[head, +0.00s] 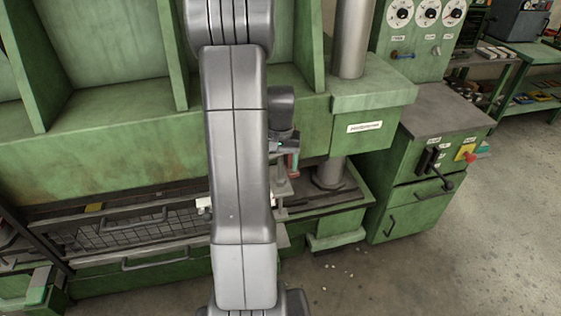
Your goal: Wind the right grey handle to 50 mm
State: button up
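My grey arm runs down the middle of the view and hides much of the green machine. My gripper (291,163) shows only in part, just right of the arm, small and low over the machine's bed. Its fingers are too small and too hidden to tell whether they are open or shut. A small grey upright part (281,187) stands directly below it and may be the right grey handle. I cannot tell whether the gripper touches it. No millimetre scale is readable.
A green control cabinet (405,205) with black levers (430,160) and a red knob (470,157) stands at the right. Three dials (427,12) sit above it. A steel column (352,40) rises behind the bed. A wire mesh guard (135,225) lies left. The floor (460,260) at lower right is clear.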

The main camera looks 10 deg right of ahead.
grip_shut()
dwell(1.3)
jog(key=shift+o, duration=0.9)
grip_release()
notch_tip(320, 180, up, 14)
jog(key=shift+f+b, duration=0.1)
jog(key=shift+b, duration=0.25)
